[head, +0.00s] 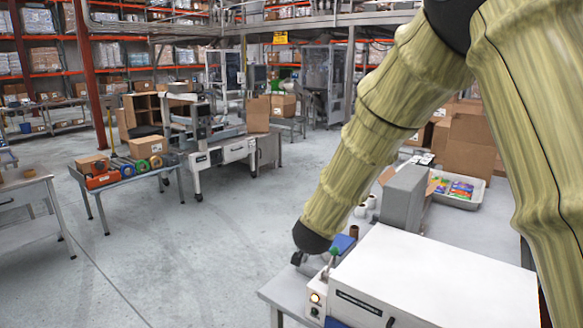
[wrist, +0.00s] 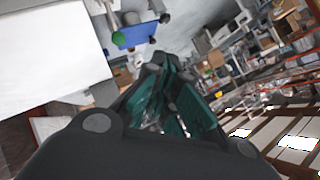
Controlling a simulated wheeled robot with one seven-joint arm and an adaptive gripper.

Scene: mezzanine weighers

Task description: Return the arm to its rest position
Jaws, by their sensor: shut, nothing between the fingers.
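My arm (head: 365,150), in a pale yellow-green sleeve, reaches down from the upper right of the head view. Its dark end is beside the left corner of a white box-shaped machine (head: 430,275) on a bench. My gripper (wrist: 158,62) shows large in the wrist view, dark with teal inner parts. Its fingers are shut with nothing between them. The white machine also fills the upper left of the wrist view (wrist: 45,50). In the head view most of the gripper is hidden or too small to make out.
By the machine's left corner are a green-topped lever (head: 333,251) and a control panel with a lit button (head: 315,298). A grey box-shaped unit (head: 403,198) and a tray of colourful packs (head: 457,188) stand behind. Open floor (head: 215,240) lies to the left.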

